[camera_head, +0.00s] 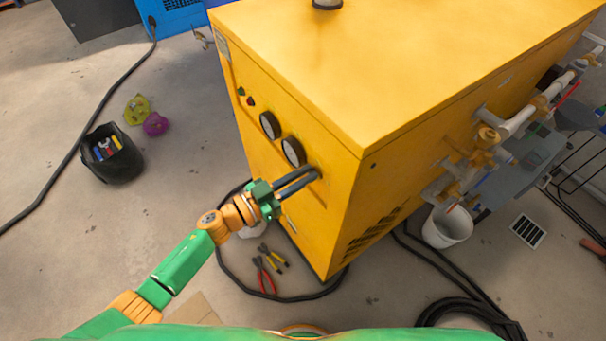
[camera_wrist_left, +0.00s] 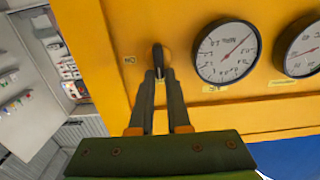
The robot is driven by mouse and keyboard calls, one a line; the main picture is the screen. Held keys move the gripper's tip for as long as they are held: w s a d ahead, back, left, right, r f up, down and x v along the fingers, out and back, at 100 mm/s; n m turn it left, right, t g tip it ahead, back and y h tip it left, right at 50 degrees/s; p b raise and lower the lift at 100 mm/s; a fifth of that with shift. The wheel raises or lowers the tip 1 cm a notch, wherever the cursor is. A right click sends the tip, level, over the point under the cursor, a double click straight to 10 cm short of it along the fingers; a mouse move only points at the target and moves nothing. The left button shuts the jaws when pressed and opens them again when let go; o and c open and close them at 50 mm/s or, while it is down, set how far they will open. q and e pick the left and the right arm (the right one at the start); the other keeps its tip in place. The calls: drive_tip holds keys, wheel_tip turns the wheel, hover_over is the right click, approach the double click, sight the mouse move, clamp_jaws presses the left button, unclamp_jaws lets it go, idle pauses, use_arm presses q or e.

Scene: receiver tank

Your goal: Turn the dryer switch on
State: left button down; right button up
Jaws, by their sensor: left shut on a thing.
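The dryer is a big yellow cabinet (camera_head: 290,75) with round gauges on its front panel. My left gripper (camera_head: 314,176) reaches the panel beside the lower gauge. In the left wrist view my left gripper (camera_wrist_left: 160,76) has its two dark fingers closed together on the dark dryer switch (camera_wrist_left: 158,56). The switch's lever points toward the fingers, and its base is partly hidden behind them. A small label (camera_wrist_left: 130,60) that seems to read ON, upside down, sits left of the switch. In the head view the fingers hide the switch. My right gripper is not in view.
Two gauges (camera_wrist_left: 227,50) (camera_wrist_left: 301,46) sit right of the switch in the wrist view. Pliers (camera_head: 265,275) and a black hose lie on the floor below. A black bucket (camera_head: 112,160) stands left, a white bucket (camera_head: 447,227) right, near pipes (camera_head: 520,118).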

use_arm(q)
drive_tip(key=m, duration=0.4)
drive_tip(key=shift+s+d+f+m, duration=0.15)
drive_tip(key=shift+s+d+m, duration=0.05)
drive_tip(key=shift+s+m, duration=0.15)
drive_tip(key=m, duration=0.1)
drive_tip(key=m+b, duration=0.1)
drive_tip(key=m, duration=0.1)
drive_tip(key=shift+s+d+f+m, duration=0.15)
drive_tip(key=shift+s+f+m, duration=0.05)
drive_tip(key=shift+m, duration=0.05)
drive_tip(key=m+b, duration=0.1)
drive_tip(key=m, duration=0.3)
drive_tip(key=shift+s+d+f+m+b, duration=0.1)
drive_tip(key=shift+s+f+m+b, duration=0.05)
drive_tip(key=shift+f+m+b, duration=0.2)
drive_tip(key=m, duration=0.1)
drive_tip(key=m+b, duration=0.1)
drive_tip(key=m, duration=0.1)
drive_tip(key=m+b, duration=0.1)
drive_tip(key=shift+f+m, duration=0.3)
drive_tip(key=shift+m, duration=0.05)
drive_tip(key=c, duration=0.9)
unclamp_jaws()
